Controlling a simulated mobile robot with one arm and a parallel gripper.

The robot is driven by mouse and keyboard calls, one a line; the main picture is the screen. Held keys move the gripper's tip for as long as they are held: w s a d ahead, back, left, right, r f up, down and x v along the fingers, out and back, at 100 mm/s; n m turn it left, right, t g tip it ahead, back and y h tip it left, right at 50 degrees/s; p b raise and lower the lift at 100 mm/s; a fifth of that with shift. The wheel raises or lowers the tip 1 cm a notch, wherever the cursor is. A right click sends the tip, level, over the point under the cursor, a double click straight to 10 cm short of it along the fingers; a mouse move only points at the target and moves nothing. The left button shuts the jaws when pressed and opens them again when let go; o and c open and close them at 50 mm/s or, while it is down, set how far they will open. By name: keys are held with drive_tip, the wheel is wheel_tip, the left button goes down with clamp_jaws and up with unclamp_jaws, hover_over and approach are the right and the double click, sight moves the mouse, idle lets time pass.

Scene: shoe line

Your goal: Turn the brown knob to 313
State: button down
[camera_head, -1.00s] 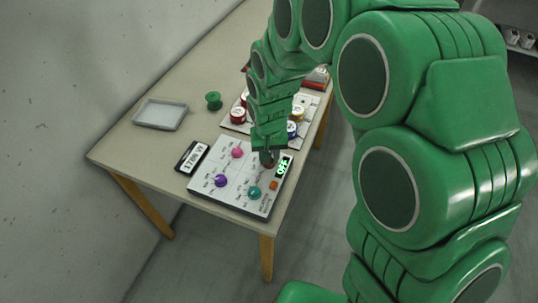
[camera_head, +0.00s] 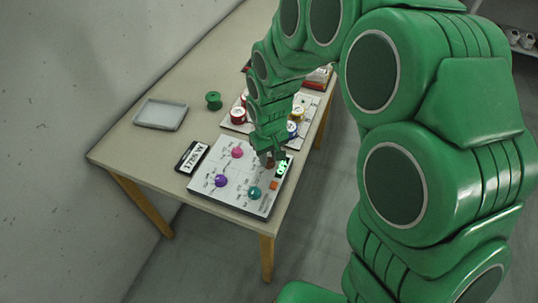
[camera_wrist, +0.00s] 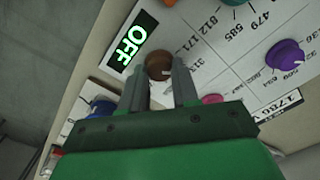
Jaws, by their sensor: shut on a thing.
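The brown knob (camera_wrist: 158,66) sits on the white control panel (camera_head: 232,192), beside a lit display (camera_wrist: 131,43) that reads OFF. My gripper (camera_wrist: 166,80) is shut on the brown knob, with one finger on each side of it. In the head view, my gripper (camera_head: 268,158) reaches down to the panel's upper right part and mostly covers the knob. Printed numbers around the brown knob are only partly visible in the wrist view; 171 and 812 show near it.
Pink (camera_head: 237,152), purple (camera_head: 221,180) and teal (camera_head: 254,193) knobs and an orange button (camera_head: 273,185) share the panel. A label plate (camera_head: 192,157) lies beside it. Spools stand behind. A grey tray (camera_head: 161,114) and green spool (camera_head: 213,100) are further left.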

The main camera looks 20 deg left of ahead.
sight(269, 160)
drive_tip(key=c, duration=0.8)
unclamp_jaws()
wheel_tip(269, 160, up, 7)
drive_tip(key=shift+r, duration=0.4)
